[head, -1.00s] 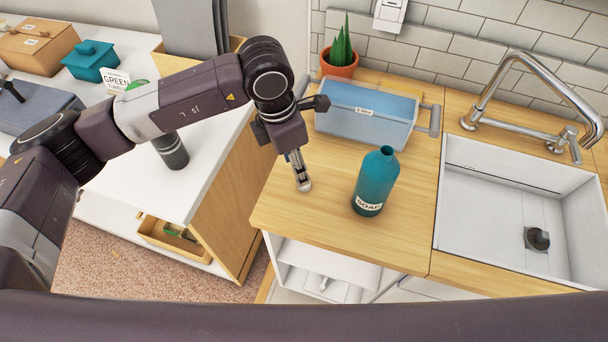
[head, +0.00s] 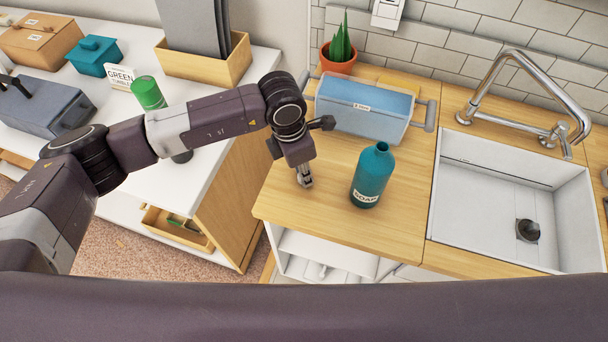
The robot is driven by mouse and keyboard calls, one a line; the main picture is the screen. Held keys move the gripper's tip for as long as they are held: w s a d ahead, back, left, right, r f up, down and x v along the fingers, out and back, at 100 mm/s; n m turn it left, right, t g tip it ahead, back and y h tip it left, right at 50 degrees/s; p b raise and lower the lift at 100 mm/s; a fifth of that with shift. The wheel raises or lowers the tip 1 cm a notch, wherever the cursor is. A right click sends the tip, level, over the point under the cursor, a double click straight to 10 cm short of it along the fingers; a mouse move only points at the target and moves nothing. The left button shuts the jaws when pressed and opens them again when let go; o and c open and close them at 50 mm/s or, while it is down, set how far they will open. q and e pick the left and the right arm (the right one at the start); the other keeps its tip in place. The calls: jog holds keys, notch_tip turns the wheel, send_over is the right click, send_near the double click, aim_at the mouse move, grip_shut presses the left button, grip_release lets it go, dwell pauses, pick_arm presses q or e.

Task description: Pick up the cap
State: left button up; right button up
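I cannot make out a loose cap in the head view. A teal soap bottle (head: 372,172) with a "SOAP" label stands upright on the wooden counter (head: 340,232), and its neck looks uncapped. My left gripper (head: 306,183) points down just above or at the counter, left of the bottle and apart from it. Its fingers are seen small and nearly edge-on, so their opening and anything between them cannot be told. My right gripper is not in view.
A blue lidded box (head: 362,112) with side handles and a potted plant (head: 339,62) stand behind the gripper. A white sink (head: 482,221) with a chrome tap (head: 490,95) lies to the right. A green-topped tumbler (head: 148,93) stands on the left white worktop. The counter's front is clear.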

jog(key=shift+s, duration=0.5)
pick_arm(q)
jog(key=shift+r, duration=0.15)
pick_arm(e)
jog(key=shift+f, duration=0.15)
